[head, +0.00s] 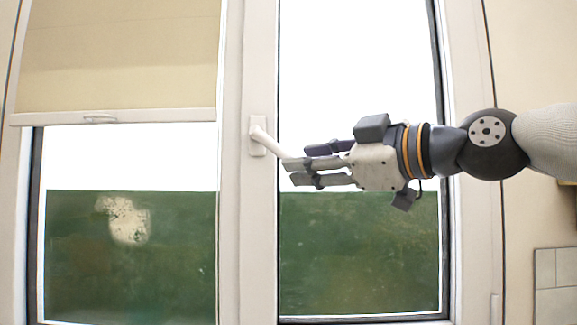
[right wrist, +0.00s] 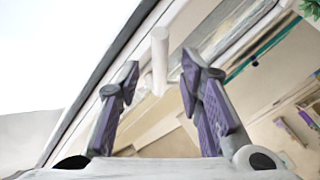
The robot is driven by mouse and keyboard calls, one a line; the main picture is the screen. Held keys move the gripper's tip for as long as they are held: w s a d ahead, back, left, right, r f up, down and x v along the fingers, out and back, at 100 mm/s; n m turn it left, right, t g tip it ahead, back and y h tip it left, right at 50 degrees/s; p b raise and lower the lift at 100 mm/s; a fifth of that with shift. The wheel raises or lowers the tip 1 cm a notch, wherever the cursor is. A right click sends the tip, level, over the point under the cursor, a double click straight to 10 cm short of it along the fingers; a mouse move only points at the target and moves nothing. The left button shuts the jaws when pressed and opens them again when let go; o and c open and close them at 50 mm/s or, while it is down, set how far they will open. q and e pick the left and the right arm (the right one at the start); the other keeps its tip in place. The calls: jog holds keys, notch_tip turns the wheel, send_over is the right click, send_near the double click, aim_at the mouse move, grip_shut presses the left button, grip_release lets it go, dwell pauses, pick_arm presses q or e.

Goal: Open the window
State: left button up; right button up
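The window (head: 262,215) has two tall panes in white frames. Its white handle (head: 268,142) sits on the middle frame and slants down to the right, toward my right gripper (head: 293,168). The gripper comes in from the right in the head view, with its fingertips at the handle's free end. In the right wrist view, the purple-padded fingers (right wrist: 160,72) are spread apart. The white handle (right wrist: 159,55) shows between their tips, with gaps on both sides. The window looks shut. My left gripper is not in view.
A beige roller blind (head: 118,60) covers the top of the left pane, with a white bar along its bottom edge. The right pane is uncovered behind my right gripper. A beige wall (head: 530,60) stands at the right.

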jog(key=x, duration=0.4)
jog(key=shift+a, duration=0.1)
grip_shut()
